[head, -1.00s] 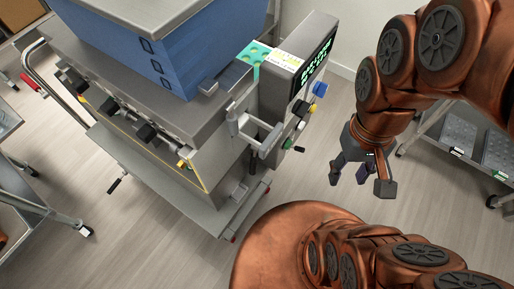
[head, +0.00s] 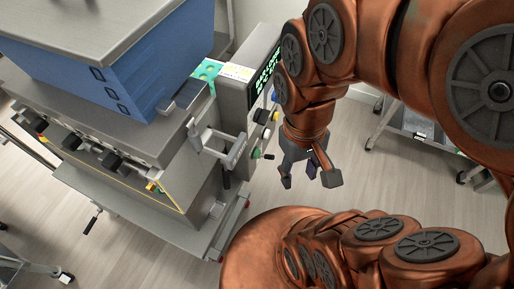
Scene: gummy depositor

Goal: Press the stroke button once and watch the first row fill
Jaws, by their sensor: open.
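The depositor machine (head: 160,140) stands at the left, with a blue hopper on top. Its grey control box (head: 232,97) has a dark display (head: 267,75) with green text on its right side. Below the display is a blue button (head: 276,97), with yellow and white controls near it and a green one (head: 256,153) lower down. I cannot tell by label which is the stroke button. My gripper (head: 309,182) is open and empty, pointing down, to the right of and below the controls in the picture, apart from them. The mould row is not visible.
A metal handle bracket (head: 219,147) juts from the machine's front right corner, left of my gripper. A grey cart (head: 412,120) with dark trays stands behind my arm at the right.

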